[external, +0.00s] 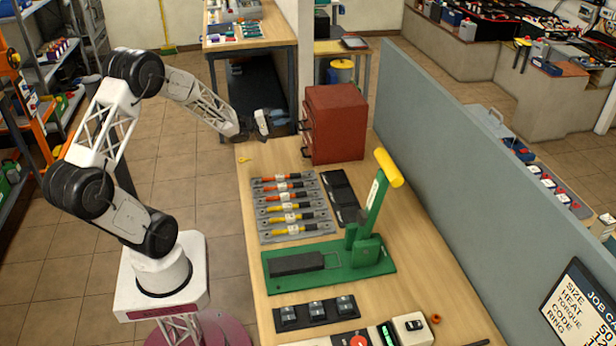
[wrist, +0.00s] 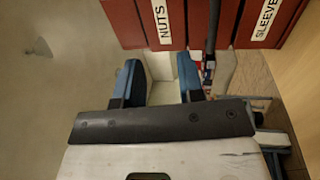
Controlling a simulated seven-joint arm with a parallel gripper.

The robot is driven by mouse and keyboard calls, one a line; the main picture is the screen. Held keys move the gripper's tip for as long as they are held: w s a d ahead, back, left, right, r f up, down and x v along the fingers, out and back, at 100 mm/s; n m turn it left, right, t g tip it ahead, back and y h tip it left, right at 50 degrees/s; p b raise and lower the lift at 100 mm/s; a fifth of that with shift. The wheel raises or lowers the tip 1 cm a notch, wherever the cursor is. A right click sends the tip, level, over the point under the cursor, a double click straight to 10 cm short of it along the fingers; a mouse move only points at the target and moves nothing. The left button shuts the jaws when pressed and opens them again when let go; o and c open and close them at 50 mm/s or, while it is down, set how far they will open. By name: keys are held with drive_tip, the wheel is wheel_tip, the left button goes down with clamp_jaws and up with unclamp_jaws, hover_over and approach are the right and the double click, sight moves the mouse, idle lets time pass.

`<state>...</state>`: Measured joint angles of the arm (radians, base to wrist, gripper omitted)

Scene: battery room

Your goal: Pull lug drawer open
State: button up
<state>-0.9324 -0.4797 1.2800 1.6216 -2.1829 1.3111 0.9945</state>
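The red drawer cabinet (external: 338,125) stands on the far end of the workbench, with its dark handles on the left face, towards my arm. Its drawers look shut. In the wrist view, red drawer fronts show labels reading NUTS (wrist: 161,23) and, partly cut off, SLEEVE (wrist: 266,18). I see no readable lug label. My gripper (external: 270,121) is left of the cabinet front, apart from it. In the wrist view its two blue fingers (wrist: 159,78) stand apart with nothing held between them. A dark handle-like bar (wrist: 212,28) shows beside the NUTS label.
A grey tray with several cables (external: 292,208) and a green lever press (external: 330,262) stand on the workbench (external: 232,148). A grey partition (external: 440,140) runs along its right side. Another table (external: 250,40) stands behind.

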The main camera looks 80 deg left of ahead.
sight(298, 127)
wheel_tip(298, 127, down, 6)
drive_tip(key=shift+f, duration=0.2)
drive_tip(key=shift+w, duration=0.1)
drive_tip(key=shift+w+r, duration=0.25)
drive_tip(key=shift+w, duration=1)
drive_tip(key=shift+w+r, duration=0.2)
drive_tip(key=shift+w, duration=1.05)
drive_tip(key=shift+w+r, duration=0.25)
drive_tip(key=shift+w, duration=1)
clamp_jaws()
